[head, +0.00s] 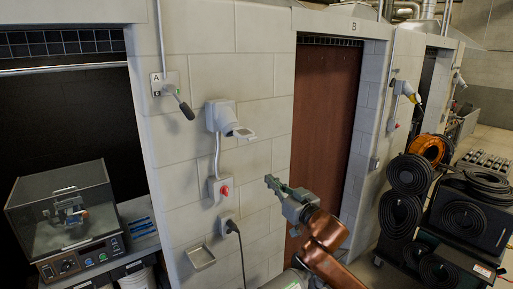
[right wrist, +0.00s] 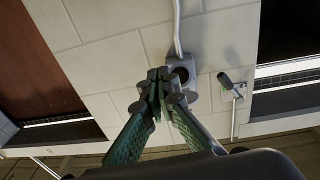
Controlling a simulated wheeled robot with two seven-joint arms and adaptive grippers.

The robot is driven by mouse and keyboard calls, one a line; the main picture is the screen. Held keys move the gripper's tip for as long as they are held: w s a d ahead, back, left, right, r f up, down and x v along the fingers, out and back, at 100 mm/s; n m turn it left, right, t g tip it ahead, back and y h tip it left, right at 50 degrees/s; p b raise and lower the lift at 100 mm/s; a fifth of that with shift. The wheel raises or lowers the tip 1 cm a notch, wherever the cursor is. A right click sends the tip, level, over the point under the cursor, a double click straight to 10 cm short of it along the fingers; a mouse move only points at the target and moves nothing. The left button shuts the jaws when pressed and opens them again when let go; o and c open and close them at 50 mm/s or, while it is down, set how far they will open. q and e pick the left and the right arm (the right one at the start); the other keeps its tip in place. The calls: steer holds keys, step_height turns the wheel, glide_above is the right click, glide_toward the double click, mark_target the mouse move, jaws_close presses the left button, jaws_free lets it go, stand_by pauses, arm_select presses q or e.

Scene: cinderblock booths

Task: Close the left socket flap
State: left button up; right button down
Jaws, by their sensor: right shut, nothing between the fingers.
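The left socket (head: 219,113) is a pale grey box on the block wall, with a conduit running down from it. Its flap (head: 242,132) stands out from the front, open. My right gripper (head: 275,185) is shut and empty, in front of the wall, lower and to the right of the flap and apart from it. In the right wrist view the shut fingers (right wrist: 157,88) overlap the area beside the socket (right wrist: 182,68), whose round dark opening shows. My left gripper is not in view.
Below the socket are a red-button box (head: 220,188) and a plugged-in outlet (head: 228,225) with a black cable. A lever switch (head: 172,92) is at upper left. A brown door (head: 325,110) stands behind my right arm. Cable coils (head: 408,175) are at right.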

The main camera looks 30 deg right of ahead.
steer(key=s+a+r+t+y, duration=0.1)
steer(key=s+r+t+y, duration=0.15)
steer(key=r, duration=1.25)
step_height(320, 180, up, 3)
steer(key=p, duration=0.5)
glide_above(257, 137)
steer(key=s+a, duration=0.2)
steer(key=shift+n+h, duration=0.35)
steer(key=shift+n, duration=0.05)
steer(key=shift+d+f+p, duration=0.15)
steer(key=shift+f+p, duration=0.3)
steer(key=shift+f, duration=0.6)
steer(key=shift+d+f+p, duration=0.1)
steer(key=shift+f+p, duration=0.35)
steer(key=shift+f, duration=0.6)
steer(key=shift+f, duration=0.1)
